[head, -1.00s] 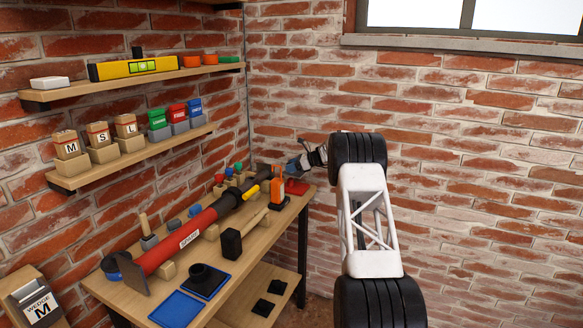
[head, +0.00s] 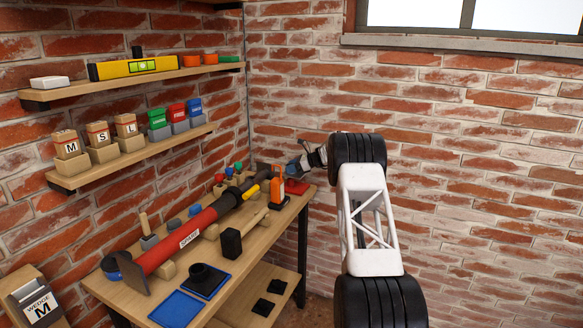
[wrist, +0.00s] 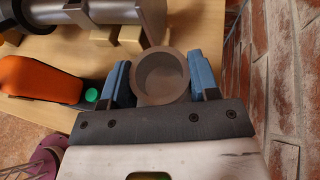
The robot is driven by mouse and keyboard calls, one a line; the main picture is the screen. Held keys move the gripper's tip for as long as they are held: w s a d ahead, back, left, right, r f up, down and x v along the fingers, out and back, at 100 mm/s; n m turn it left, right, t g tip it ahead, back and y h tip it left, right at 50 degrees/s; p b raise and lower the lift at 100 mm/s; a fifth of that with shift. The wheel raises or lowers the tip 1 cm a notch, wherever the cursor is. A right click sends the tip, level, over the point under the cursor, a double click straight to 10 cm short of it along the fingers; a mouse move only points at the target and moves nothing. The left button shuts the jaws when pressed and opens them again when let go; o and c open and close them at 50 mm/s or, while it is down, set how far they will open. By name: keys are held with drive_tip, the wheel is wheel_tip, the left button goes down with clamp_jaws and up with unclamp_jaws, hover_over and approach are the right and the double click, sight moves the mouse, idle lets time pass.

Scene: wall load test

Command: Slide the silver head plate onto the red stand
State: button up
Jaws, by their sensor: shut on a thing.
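My gripper (head: 298,168) is above the far right end of the workbench. In the wrist view its two blue fingers (wrist: 161,84) are closed on the sides of a round grey hollow collar (wrist: 161,76). I take the collar to be part of the silver head plate; its full shape is hidden in both views. The red stand (head: 296,187) is a small red piece at the bench's far right corner, just below my gripper in the head view. I cannot make out the stand in the wrist view, nor tell whether the held part touches it.
An orange tool (head: 279,190) stands close left of the red stand, and also shows in the wrist view (wrist: 40,80). A long red and grey strut (head: 190,234) lies along the bench (head: 225,290). The brick wall (wrist: 283,95) is close on the right.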

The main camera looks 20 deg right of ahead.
drive_tip(key=shift+f, duration=1.85)
idle(1.6)
drive_tip(key=o, duration=1.5)
drive_tip(key=shift+f, duration=0.1)
drive_tip(key=shift+o, duration=0.2)
wheel_tip(320, 180, up, 8)
idle(0.4)
idle(0.4)
